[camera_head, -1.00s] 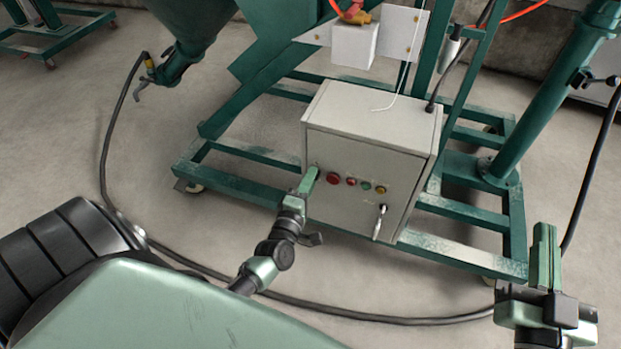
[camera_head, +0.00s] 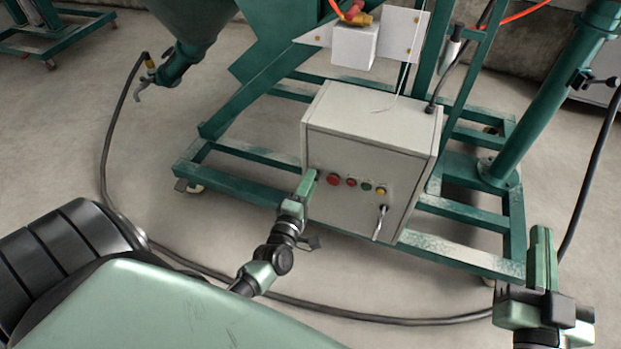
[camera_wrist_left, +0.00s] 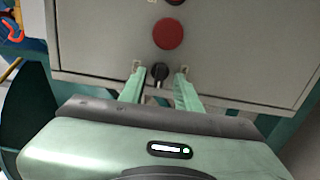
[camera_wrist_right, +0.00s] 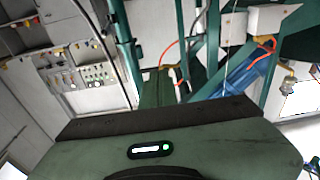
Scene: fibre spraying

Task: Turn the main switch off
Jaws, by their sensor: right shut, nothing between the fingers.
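The control box (camera_head: 362,150) is pale grey, with a row of coloured buttons on its front. A small black rotary knob (camera_wrist_left: 159,72), which looks like the main switch, sits beside the large red button (camera_wrist_left: 168,34) in the left wrist view. My left gripper (camera_wrist_left: 160,69) is open, with one green finger on each side of the knob and visible gaps between. In the head view my left gripper (camera_head: 311,173) reaches the left end of the button row and hides the knob. My right gripper (camera_head: 542,230) is shut and empty, to the right of the box.
A handle with a key-like latch (camera_head: 381,222) is on the lower right of the box front. A green steel frame (camera_head: 470,255) surrounds the box. A black hose (camera_head: 390,320) lies on the floor. A thin white cord (camera_head: 402,75) hangs over the box top.

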